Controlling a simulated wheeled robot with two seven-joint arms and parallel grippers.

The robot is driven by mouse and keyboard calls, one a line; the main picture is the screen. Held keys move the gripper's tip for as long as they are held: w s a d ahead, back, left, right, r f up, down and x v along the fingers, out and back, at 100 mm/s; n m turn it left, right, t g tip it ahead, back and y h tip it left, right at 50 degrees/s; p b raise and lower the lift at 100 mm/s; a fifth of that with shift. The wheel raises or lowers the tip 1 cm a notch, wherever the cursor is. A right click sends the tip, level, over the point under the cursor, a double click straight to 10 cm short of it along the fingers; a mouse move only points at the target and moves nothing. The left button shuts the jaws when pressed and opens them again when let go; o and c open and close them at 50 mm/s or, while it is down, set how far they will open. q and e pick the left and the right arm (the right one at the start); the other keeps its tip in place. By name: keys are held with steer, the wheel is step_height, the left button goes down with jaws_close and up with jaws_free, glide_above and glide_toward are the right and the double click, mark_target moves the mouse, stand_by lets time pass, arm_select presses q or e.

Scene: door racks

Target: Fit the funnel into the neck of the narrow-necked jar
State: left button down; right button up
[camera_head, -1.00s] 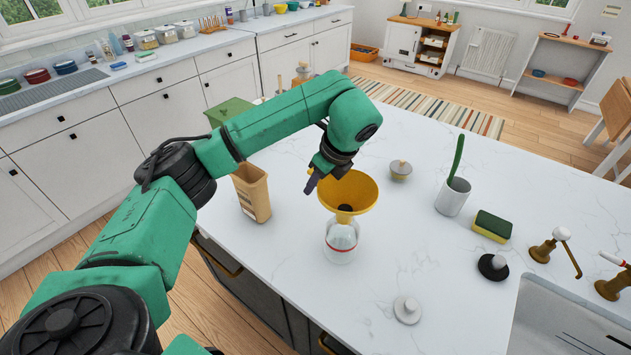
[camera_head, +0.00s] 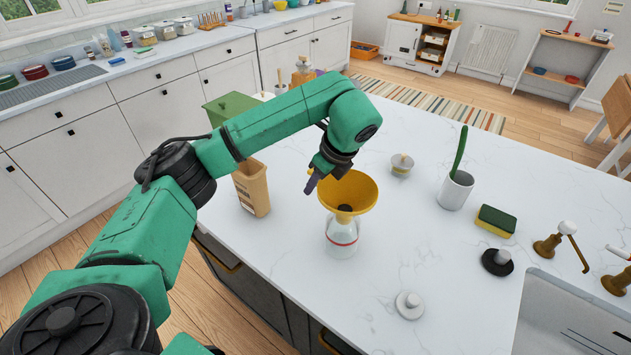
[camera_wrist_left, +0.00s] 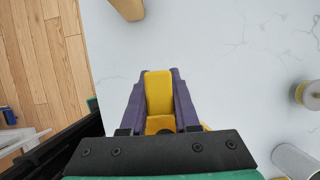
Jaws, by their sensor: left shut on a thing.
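The yellow funnel (camera_head: 362,190) is in the middle of the head view, with its wide mouth up and a dark hole at its bottom. The clear narrow-necked jar (camera_head: 342,236), with a red band, stands upright on the counter below it. The funnel hides the jar's neck, so I cannot tell whether the spout is inside. My left gripper (camera_head: 312,183) is at the funnel's left rim. In the left wrist view its purple fingers (camera_wrist_left: 158,78) are shut on a yellow part of the funnel (camera_wrist_left: 158,95). My right gripper is not in view.
A tan container (camera_head: 253,190) stands left of the jar. A white cup with a green brush (camera_head: 455,191), a sponge (camera_head: 495,221), a black stopper (camera_head: 497,262) and a pale lid (camera_head: 409,305) lie to the right. The counter (camera_head: 400,245) around the jar is clear.

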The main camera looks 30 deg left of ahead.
arm_select(q)
steer(key=shift+f+b, duration=0.45)
steer(key=shift+f, duration=0.15)
steer(key=c, duration=0.6)
jaws_free()
steer(key=shift+r, duration=0.1)
step_height(320, 180, up, 13)
steer(key=p, duration=0.2)
glide_above(336, 200)
steer(key=shift+r, duration=0.2)
